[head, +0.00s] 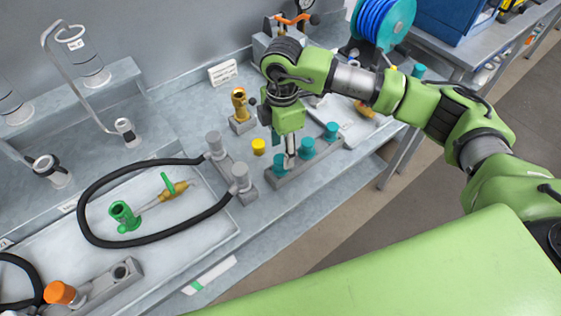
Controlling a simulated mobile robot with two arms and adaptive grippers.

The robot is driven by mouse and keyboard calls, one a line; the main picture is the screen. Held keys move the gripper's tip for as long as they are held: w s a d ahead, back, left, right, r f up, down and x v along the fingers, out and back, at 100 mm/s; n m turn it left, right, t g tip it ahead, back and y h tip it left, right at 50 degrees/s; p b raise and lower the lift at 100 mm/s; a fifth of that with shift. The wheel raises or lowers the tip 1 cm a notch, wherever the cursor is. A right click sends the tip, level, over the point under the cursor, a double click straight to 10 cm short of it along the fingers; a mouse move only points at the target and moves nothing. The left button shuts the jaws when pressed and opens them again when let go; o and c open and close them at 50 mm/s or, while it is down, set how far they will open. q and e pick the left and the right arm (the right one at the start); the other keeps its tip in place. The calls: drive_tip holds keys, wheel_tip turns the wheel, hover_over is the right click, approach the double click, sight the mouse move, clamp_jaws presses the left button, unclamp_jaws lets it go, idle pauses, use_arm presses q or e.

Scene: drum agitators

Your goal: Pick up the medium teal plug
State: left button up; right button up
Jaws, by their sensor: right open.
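Three teal plugs stand in a row on a grey block (318,160) near the front edge of the bench: a near-left one (280,165), a middle one (307,148) and a far-right one (331,131). They look close in size, so I cannot tell surely which is the medium one. My right gripper (290,161) points down at the row, its fingertips close beside the near-left plug and left of the middle one. It is open; whether it touches a plug is unclear. My left gripper is not in view.
A yellow plug (259,146) and a brass fitting (239,104) stand left of my right gripper. Two grey cylinders joined to a black hose (85,205) stand further left. A tray (150,244) holds green and brass valve parts. A blue hose reel (384,22) stands behind.

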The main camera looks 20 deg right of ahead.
sight(281, 158)
drive_tip(key=shift+f, duration=0.7)
drive_tip(key=shift+f+p, duration=0.2)
drive_tip(key=shift+p, duration=0.2)
drive_tip(key=f, duration=0.1)
drive_tip(key=f+p, duration=0.1)
drive_tip(key=f, duration=0.1)
drive_tip(key=f+p, duration=0.1)
drive_tip(key=shift+w+a+f, duration=0.1)
drive_tip(key=shift+w+f, duration=0.05)
drive_tip(key=shift+w, duration=0.1)
drive_tip(key=shift+f, duration=0.3)
drive_tip(key=c, duration=1.2)
